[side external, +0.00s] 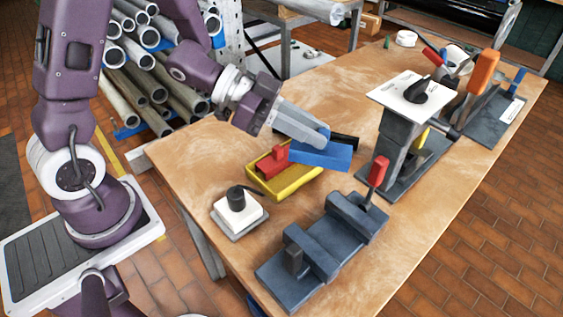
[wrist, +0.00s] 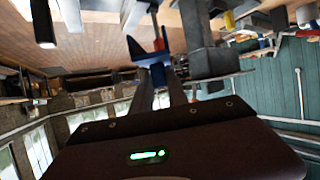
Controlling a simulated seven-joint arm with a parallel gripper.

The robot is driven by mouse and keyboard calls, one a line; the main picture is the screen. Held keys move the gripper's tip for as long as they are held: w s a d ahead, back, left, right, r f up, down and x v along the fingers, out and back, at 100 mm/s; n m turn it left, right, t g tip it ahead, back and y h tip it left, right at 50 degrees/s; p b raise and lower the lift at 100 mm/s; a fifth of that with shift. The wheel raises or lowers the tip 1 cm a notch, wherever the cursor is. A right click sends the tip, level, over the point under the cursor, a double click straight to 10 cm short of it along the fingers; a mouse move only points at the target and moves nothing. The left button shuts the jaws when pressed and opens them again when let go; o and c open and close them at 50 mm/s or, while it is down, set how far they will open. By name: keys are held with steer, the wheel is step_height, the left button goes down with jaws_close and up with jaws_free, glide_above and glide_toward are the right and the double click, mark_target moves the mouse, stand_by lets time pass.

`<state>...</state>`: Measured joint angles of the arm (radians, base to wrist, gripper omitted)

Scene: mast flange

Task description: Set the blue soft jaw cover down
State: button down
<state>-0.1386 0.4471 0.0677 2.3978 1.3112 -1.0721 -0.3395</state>
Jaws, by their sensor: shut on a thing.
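The blue soft jaw cover (side external: 320,156) is a block held at the end of my gripper (side external: 318,138), whose fingers come down from the upper left. It appears tilted and sits over the right end of the yellow tray (side external: 310,186); I cannot tell whether it touches the tray. In the wrist view the blue cover (wrist: 146,50) lies across the tips of my gripper (wrist: 158,72), which is shut on it. A red block (side external: 272,162) lies in the tray's left part. The cover hides the tray's right part.
A dark clamp fixture (side external: 318,246) with a red handle stands in front. A white block with a black knob (side external: 237,200) is front left. A grey post with a white plate (side external: 402,92) stands to the right. Bare table (side external: 335,82) lies behind.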

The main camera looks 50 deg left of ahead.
steer(key=w+a+r+n+t+y, duration=0.1)
steer(key=w+a+n+t+y, duration=0.25)
steer(key=a, duration=0.35)
steer(key=w+a+r+n+t+y, duration=0.2)
steer(key=a+n+y, duration=0.15)
steer(key=a, duration=0.45)
steer(key=m+g+h, duration=0.4)
steer(key=m+h, duration=0.2)
glide_above(315, 161)
steer(key=w+a, duration=0.2)
steer(key=a, duration=0.2)
step_height(315, 161, down, 3)
steer(key=shift+w+r, duration=0.1)
steer(key=shift+r, duration=0.1)
steer(key=s+d+f+m+g+h, duration=0.1)
steer(key=s+d+m+g+h, duration=0.2)
steer(key=s+d+m+g, duration=0.5)
steer(key=s+d, duration=0.2)
steer(key=shift+s+f+g+h, duration=0.25)
steer(key=shift+s+g+h, duration=0.05)
steer(key=shift+g+h, duration=0.1)
step_height(315, 161, down, 10)
steer(key=shift+a+r, duration=0.1)
steer(key=c, duration=1.3)
jaws_free()
